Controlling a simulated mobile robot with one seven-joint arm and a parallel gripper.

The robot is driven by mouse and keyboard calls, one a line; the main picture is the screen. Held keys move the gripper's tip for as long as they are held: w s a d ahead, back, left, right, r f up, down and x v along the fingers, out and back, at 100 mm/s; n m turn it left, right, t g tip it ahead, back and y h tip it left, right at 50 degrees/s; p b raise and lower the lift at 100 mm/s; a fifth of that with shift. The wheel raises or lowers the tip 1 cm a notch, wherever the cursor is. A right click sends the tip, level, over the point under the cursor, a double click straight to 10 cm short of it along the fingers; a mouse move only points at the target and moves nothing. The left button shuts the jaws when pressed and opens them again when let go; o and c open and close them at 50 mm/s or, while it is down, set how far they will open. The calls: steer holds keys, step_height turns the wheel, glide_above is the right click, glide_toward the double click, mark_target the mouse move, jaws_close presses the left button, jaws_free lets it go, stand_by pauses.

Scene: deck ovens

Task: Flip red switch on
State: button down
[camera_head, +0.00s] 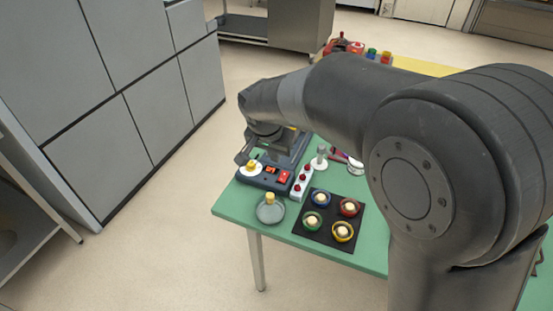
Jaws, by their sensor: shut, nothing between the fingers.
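A small red switch (284,176) sits at the front right of a dark blue-grey device (257,181) on the green table. Beside it on the same panel are a lit red-orange display (270,169) and a white round dial with a yellow knob (251,168). My gripper (242,158) is shut and empty. It is over the back left of the device, left of the switch and close to the dial. Whether it touches the device cannot be told. The arm hides part of the device's rear. Which way the switch is tipped is too small to tell.
A white power strip with red buttons (301,182) lies right of the device. A white post (319,160) stands behind. My arm covers the table's right side.

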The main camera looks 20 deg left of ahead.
mark_target(285, 173)
steer(key=shift+r, duration=0.1)
steer(key=shift+w+r+t, duration=0.25)
steer(key=shift+w+t, duration=0.05)
steer(key=shift+w, duration=0.65)
steer(key=shift+f, duration=0.1)
steer(key=x, duration=1.4)
